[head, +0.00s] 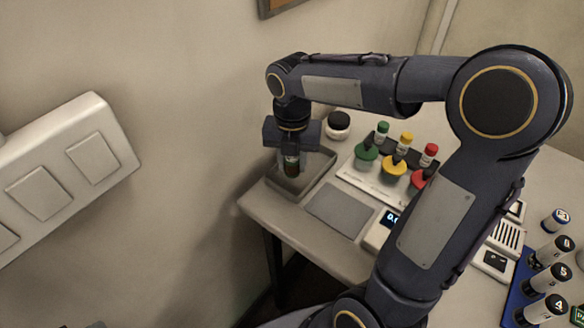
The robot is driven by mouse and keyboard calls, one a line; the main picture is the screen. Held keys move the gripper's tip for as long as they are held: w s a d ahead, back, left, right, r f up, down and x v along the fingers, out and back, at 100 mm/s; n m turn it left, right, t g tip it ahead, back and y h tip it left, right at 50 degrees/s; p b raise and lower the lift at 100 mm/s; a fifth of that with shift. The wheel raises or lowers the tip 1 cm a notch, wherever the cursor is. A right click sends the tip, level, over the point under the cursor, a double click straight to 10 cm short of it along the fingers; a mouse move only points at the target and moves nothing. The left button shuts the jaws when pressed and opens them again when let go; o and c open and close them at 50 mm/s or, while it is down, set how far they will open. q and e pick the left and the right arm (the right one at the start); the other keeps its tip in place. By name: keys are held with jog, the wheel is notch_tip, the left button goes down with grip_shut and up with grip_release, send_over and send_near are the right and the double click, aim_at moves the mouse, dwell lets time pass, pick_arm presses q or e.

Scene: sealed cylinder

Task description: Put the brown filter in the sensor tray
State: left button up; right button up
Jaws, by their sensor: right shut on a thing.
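My right gripper (291,149) points down over the grey open tray (312,186) at the table's left corner. No other brown filter shows. My left gripper is out of view.
A black-and-white round jar (338,125) stands behind the tray. Green, yellow and red capped vials with matching funnels (395,172) stand to the right. A flat grey pad (340,209) and a scale display (391,219) lie in front. Numbered vials (548,279) stand on a blue rack.

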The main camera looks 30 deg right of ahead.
aim_at(292, 171)
jog(key=shift+w+f, duration=0.15)
jog(key=shift+f, duration=1.6)
jog(key=shift+f, duration=0.1)
jog(key=shift+f, duration=0.15)
jog(key=o, duration=1)
jog(key=shift+c, duration=0.2)
